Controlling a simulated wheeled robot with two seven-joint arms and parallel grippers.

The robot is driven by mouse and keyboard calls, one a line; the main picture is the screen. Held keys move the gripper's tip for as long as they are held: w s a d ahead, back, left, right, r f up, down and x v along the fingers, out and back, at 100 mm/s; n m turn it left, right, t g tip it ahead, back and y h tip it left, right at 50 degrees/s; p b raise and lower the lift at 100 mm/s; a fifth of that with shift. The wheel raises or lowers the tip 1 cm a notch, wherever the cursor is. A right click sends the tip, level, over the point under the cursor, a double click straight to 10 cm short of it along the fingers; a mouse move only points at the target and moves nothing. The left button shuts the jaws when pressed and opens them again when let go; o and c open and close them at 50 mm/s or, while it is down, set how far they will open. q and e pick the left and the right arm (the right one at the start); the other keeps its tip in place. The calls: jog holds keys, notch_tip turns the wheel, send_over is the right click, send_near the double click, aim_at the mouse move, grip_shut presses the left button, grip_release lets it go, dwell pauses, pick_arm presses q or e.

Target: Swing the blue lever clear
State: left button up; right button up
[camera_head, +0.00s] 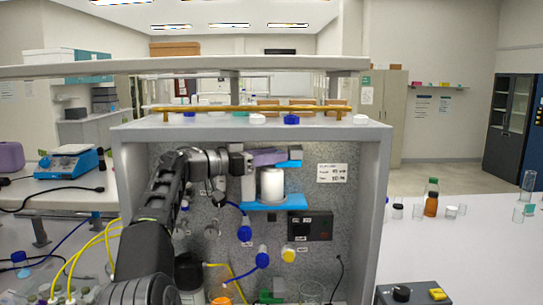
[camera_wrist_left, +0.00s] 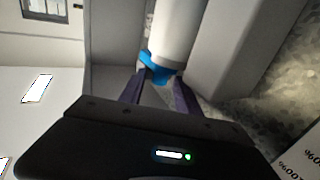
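The blue lever (camera_head: 295,163) is at the top of the white cylinder (camera_head: 271,186), inside the grey rig. It also shows at the fingertips in the left wrist view (camera_wrist_left: 160,67), in front of the white cylinder (camera_wrist_left: 176,30). My left gripper (camera_head: 270,157) reaches in from the left at the lever's height, its purple fingers partly covering the lever. In the wrist view its fingers (camera_wrist_left: 160,80) are apart, one on each side of a gap, with blue across their tips. I cannot tell whether they touch it. My right gripper is out of view.
A blue bracket (camera_head: 272,204) lies under the cylinder, with a black control box (camera_head: 310,226) below right. Blue knobs (camera_head: 245,232) and a yellow knob (camera_head: 288,255) sit lower. The rig's side wall (camera_head: 372,210) bounds the right. Bottles (camera_head: 431,204) stand on the right bench.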

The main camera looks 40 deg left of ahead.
pick_arm(q)
grip_shut()
jog(key=shift+d+r, duration=0.1)
jog(key=shift+d, duration=0.05)
dwell(0.4)
